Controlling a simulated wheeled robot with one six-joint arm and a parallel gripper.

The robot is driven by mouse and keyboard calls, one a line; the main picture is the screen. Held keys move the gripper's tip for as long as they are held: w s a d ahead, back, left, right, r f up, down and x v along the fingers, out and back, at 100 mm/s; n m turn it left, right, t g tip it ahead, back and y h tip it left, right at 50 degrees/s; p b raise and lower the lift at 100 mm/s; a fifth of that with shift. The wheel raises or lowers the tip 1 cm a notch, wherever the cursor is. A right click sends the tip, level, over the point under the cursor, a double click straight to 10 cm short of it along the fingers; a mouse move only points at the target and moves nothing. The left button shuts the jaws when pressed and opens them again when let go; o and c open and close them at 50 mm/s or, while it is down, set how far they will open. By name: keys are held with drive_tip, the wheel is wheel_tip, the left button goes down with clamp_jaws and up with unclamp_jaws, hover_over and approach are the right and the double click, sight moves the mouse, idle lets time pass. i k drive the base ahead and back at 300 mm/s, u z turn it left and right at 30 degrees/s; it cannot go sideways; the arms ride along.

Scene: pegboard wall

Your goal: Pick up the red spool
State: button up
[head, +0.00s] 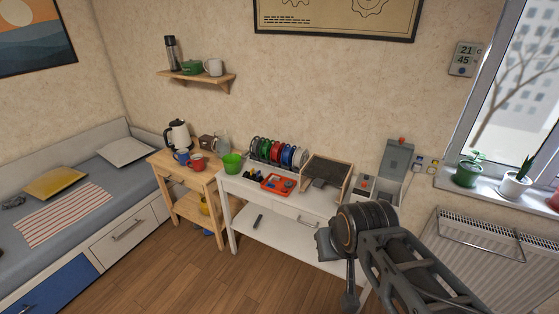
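The red spool (276,153) stands on edge in a rack (251,157) at the back of the white table, against the wall. It sits between a green spool (266,150) and a blue spool (288,156), so mostly its edge shows. My arm reaches in from the lower right, in front of the table's right part. What looks like my gripper (350,300) hangs low at the arm's end, well apart from the rack. Its fingers are too small and hidden to tell whether they are open or shut.
On the white table (228,181) stand a green cup (232,163), a red tray (277,184) and a wooden-framed dark panel (326,174). A grey machine (395,160) stands at the right. A wooden side table (165,163) adjoins on the left. The wooden floor in front is clear.

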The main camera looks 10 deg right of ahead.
sight(278, 152)
drive_tip(key=u, duration=0.65)
drive_tip(key=i, duration=0.65)
drive_tip(key=u, duration=0.7)
drive_tip(key=i, duration=1.95)
drive_tip(key=z, duration=1.5)
drive_tip(key=i, duration=0.55)
drive_tip(key=z, duration=0.55)
